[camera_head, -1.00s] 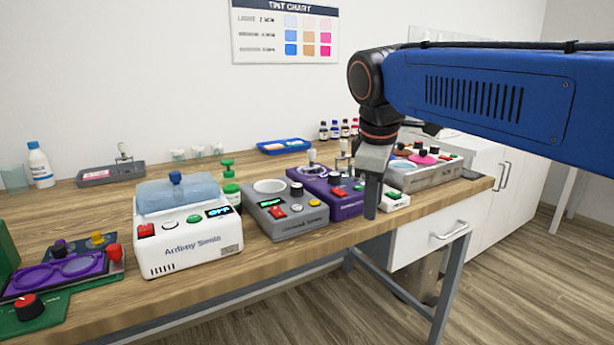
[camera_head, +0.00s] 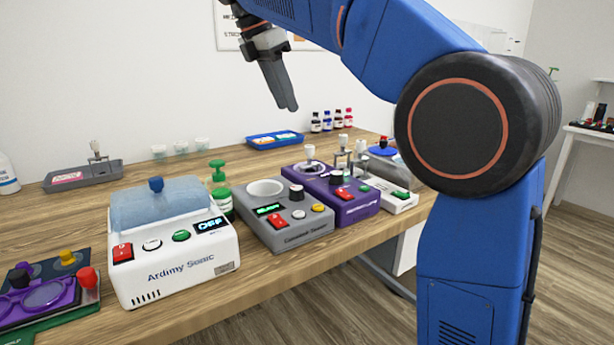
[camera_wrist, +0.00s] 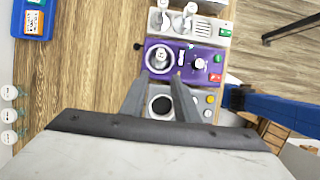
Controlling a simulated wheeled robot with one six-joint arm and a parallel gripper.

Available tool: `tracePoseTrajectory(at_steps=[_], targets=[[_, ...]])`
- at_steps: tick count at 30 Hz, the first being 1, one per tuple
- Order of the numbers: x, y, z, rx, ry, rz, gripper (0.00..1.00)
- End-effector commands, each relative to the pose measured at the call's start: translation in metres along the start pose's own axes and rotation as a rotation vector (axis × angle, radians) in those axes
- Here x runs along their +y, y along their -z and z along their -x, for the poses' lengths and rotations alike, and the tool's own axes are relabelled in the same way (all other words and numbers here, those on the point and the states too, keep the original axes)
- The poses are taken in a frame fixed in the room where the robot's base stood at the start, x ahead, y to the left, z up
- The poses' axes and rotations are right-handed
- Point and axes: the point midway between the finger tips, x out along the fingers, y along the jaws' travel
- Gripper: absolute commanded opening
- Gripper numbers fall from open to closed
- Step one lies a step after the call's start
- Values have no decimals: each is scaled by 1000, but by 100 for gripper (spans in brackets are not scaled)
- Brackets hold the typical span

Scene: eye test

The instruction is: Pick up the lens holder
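Several small metal holders with white tops show in the head view, and I cannot tell for sure which is the lens holder. One (camera_head: 96,152) stands on a grey tray (camera_head: 112,172) at the left. Another (camera_head: 310,154) stands on the purple machine (camera_head: 352,208), and two more (camera_head: 342,144) stand close together just right of it. The wrist view shows one inside the purple machine's ring (camera_wrist: 160,58) and two white tops (camera_wrist: 162,20) on the white device beyond. My gripper (camera_head: 288,106) hangs high above the bench; its fingers (camera_wrist: 158,80) are apart with nothing between them.
Under the gripper stands a grey machine (camera_head: 287,236). A white ultrasonic cleaner (camera_head: 175,263) with a lid is to its left, and a green pump bottle (camera_head: 220,190) is between them. Small bottles (camera_head: 327,122) and a blue tray (camera_head: 262,143) are at the back. My arm hides the bench's right end.

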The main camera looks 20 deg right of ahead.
Motion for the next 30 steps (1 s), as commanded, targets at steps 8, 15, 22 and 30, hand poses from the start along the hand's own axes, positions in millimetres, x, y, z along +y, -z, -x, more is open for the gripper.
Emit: tracePoseTrajectory(at_steps=[8, 15, 22, 30], targets=[[-1, -1, -41, -1, 4, 1, 28], [-1, -1, -84, 0, 4, 0, 28], [-1, -1, -114, 0, 2, 0, 28], [-1, -2, -132, 0, 2, 0, 28]])
